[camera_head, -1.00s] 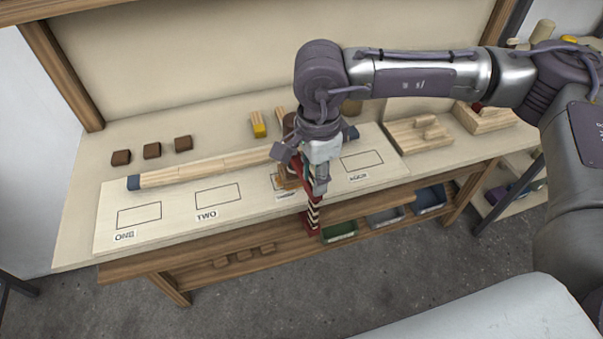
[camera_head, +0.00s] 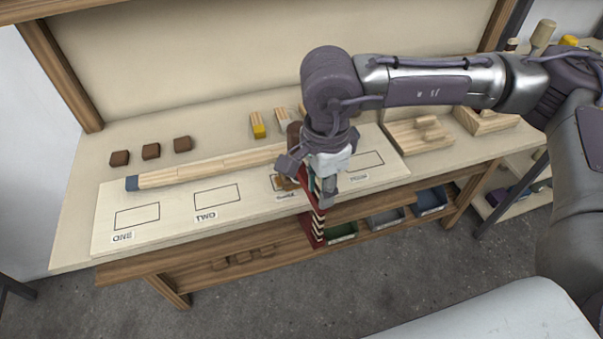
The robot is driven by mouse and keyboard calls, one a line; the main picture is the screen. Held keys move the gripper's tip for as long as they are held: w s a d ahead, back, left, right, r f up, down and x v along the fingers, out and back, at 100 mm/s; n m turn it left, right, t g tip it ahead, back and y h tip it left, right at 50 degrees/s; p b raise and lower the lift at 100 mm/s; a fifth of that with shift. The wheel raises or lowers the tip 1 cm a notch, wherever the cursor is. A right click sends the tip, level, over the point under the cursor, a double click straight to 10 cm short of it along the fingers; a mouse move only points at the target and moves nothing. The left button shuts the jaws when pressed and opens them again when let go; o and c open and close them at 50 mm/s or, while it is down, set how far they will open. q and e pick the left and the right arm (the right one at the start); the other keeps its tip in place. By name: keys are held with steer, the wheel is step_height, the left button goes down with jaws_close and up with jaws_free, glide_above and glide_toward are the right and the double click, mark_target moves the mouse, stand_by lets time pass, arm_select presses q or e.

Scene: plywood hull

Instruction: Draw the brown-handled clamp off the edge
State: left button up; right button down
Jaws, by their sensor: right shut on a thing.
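The clamp (camera_head: 317,229) is red with a dark-and-pale striped bar. It stands at the front edge of the workbench (camera_head: 185,255), its lower part hanging below the top's level. My right gripper (camera_head: 312,194) is shut on the clamp from above and hides much of its upper part. A brown piece, perhaps its handle (camera_head: 294,134), shows just behind the gripper. Whether the clamp's jaws still touch the edge cannot be told. My left gripper is not in view.
A pale board (camera_head: 165,240) with labelled outlines lies along the bench front. A long wooden strip (camera_head: 205,168) with a blue end lies behind it. Brown blocks (camera_head: 151,151) sit at back left. Green, grey and blue bins (camera_head: 385,219) stand on the shelf below.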

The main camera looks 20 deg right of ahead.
steer(key=shift+s, duration=0.1)
steer(key=shift+s+d+b, duration=0.1)
steer(key=shift+s+b, duration=0.8)
steer(key=shift+s, duration=1.4)
steer(key=shift+b, duration=0.5)
steer(key=shift+r, duration=0.1)
step_height(320, 180, up, 17)
steer(key=p, duration=0.8)
steer(key=shift+p, duration=0.4)
steer(key=shift+w, duration=0.1)
